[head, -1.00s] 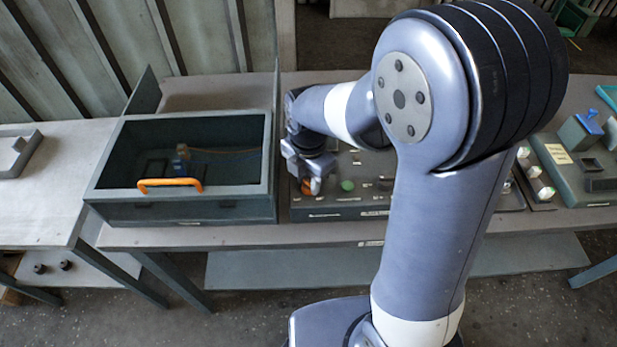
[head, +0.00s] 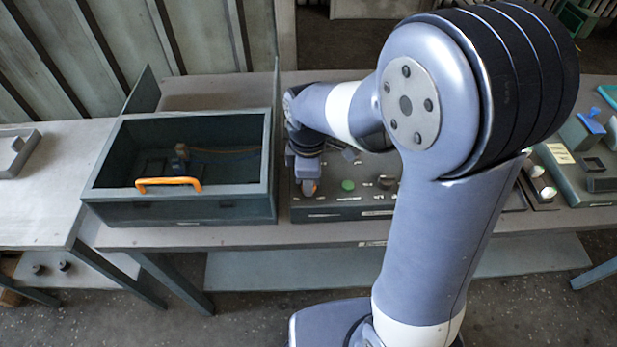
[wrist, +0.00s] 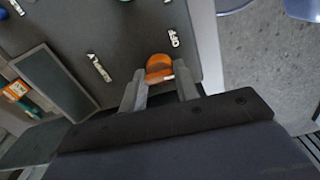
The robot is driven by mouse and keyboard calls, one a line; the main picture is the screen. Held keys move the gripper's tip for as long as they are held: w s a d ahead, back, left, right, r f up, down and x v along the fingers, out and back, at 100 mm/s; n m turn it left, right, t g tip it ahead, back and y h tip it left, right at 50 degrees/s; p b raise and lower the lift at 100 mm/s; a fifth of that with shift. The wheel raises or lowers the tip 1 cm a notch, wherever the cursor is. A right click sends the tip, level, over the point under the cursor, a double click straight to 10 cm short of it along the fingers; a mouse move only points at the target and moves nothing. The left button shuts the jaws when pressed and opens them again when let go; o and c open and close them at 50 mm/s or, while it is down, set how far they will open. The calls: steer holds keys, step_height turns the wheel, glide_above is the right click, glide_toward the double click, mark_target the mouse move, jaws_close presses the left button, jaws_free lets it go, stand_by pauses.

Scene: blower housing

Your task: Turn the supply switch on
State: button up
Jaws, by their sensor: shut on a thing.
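An orange rotary knob (wrist: 159,64) sits on the dark control panel (wrist: 130,25), seen between my fingertips in the wrist view. My gripper (wrist: 160,76) is shut on this knob, with one finger on each side. A small white label that seems to read OFF is beside the knob, and another white label lies farther left. In the head view my gripper (head: 308,177) points down at the panel's front left corner. The knob is mostly hidden there by my gripper, and its exact setting is hard to tell.
A dark open box (head: 240,207) with an orange handle (head: 168,183) stands just left of the panel. A green button (head: 347,185) is to the right of my gripper. Another unit with a blue part (head: 592,123) is at the far right of the table.

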steer(key=m, duration=0.4)
steer(key=shift+m, duration=2.2)
steer(key=o, duration=1)
steer(key=shift+r, duration=0.1)
step_height(320, 180, up, 11)
steer(key=shift+f+b, duration=0.15)
steer(key=shift+b, duration=0.3)
